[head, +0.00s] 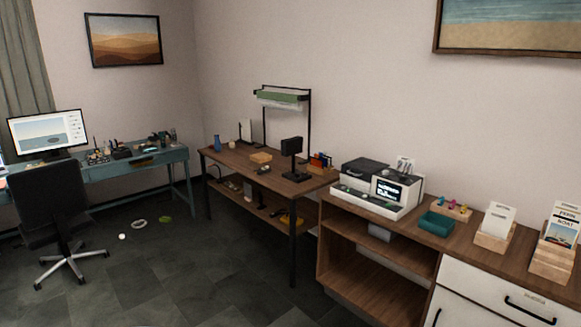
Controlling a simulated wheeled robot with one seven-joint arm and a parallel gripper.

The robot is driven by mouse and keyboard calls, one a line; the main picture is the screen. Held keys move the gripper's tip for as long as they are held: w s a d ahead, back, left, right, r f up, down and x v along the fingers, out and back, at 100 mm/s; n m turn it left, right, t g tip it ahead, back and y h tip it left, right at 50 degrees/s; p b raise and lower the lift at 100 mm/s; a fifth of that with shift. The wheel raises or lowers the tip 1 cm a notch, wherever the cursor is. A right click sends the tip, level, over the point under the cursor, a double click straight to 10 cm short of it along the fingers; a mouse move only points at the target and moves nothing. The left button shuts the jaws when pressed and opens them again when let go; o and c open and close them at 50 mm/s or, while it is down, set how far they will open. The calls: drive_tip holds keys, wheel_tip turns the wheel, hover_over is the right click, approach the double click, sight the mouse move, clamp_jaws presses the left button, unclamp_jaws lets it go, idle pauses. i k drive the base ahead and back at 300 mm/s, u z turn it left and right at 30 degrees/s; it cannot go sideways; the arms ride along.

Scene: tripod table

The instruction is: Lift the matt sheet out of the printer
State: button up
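A white machine with a small lit screen and a dark lid, which looks like the printer (385,207), stands on the wooden cabinet right of the middle in the head view. A low light tray part sticks out at its front left. My gripper and arm are not in view.
A teal tray (436,224) sits right of the printer, with a card stand (551,262) at far right. A wooden worktable (225,158) stands left of the cabinet. An office chair (55,205) and small floor items (138,223) are at left. The middle floor is clear.

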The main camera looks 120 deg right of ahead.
sight(404, 165)
drive_tip(key=z, duration=4.7)
drive_tip(key=i, duration=2.75)
drive_tip(key=z, duration=0.65)
drive_tip(key=i, duration=0.7)
drive_tip(key=z, duration=0.25)
